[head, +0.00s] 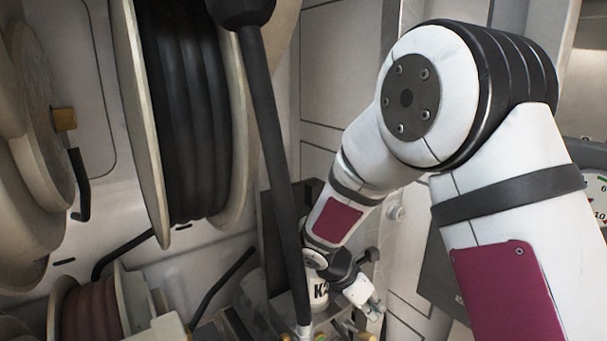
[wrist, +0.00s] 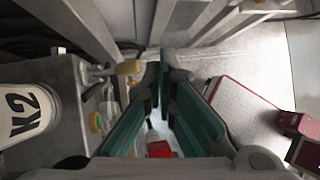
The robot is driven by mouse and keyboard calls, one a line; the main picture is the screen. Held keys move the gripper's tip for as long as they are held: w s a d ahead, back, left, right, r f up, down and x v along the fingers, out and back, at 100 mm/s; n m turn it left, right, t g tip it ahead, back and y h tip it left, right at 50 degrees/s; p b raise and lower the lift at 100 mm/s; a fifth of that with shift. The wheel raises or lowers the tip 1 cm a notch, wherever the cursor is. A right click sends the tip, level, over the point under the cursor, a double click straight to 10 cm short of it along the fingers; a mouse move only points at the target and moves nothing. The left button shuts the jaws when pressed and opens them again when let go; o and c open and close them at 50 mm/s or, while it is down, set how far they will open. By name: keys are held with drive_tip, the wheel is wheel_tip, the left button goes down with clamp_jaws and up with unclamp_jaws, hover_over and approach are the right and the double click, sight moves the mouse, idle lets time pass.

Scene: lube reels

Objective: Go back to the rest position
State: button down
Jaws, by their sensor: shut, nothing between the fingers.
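My gripper (head: 372,306) is at the end of my white arm, low in the middle right of the head view, in front of a narrow recess beside the hose reels. It is shut and holds nothing. In the wrist view its dark and teal fingers (wrist: 158,92) point away from the camera. A white cylinder marked "K2" (wrist: 26,115) lies to the left of the fingers there. In the head view a white part with partly hidden lettering (head: 320,290) shows right beside my gripper.
A large reel of black hose (head: 185,110) fills the upper left, with a smaller reel (head: 85,310) of reddish hose below. A dark hose with a long rod (head: 275,130) hangs in front of the recess. A yellow-tan knob (wrist: 128,67) and a red part (wrist: 159,149) show near the fingers.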

drive_tip(key=s+d+r+m+y+p, duration=0.1)
drive_tip(key=s+d+r+m+y, duration=0.15)
drive_tip(key=s+r+m, duration=0.65)
drive_tip(key=s+d+r+m+y+p, duration=0.1)
drive_tip(key=s+d+r+m, duration=0.3)
drive_tip(key=s+r+m, duration=0.5)
drive_tip(key=s+a+r+m+t+y, duration=0.2)
drive_tip(key=s+r+m, duration=0.3)
drive_tip(key=s, duration=0.6)
drive_tip(key=shift+s+r+m+y+p, duration=0.15)
drive_tip(key=shift+s+m+y+p, duration=0.05)
drive_tip(key=shift+m+y+p, duration=0.3)
